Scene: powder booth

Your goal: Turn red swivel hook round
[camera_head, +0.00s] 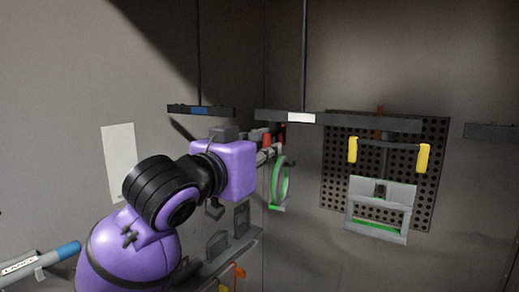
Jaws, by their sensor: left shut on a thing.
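My left arm comes in from the lower left. Its gripper (266,149) is at the middle of the view, largely hidden behind my own purple wrist. A small red part (268,139), apparently the red swivel hook, shows at the fingertips below the dark overhead bar. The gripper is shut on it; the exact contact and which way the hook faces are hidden. My right gripper is not in view.
A green ring (281,182) hangs just right of the gripper. A grey frame (404,238) hangs below two yellow hooks (353,150) before a perforated panel (435,190). Dark bars (390,124) hang overhead. A lance (40,262) lies lower left, and a shelf (235,252) runs below.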

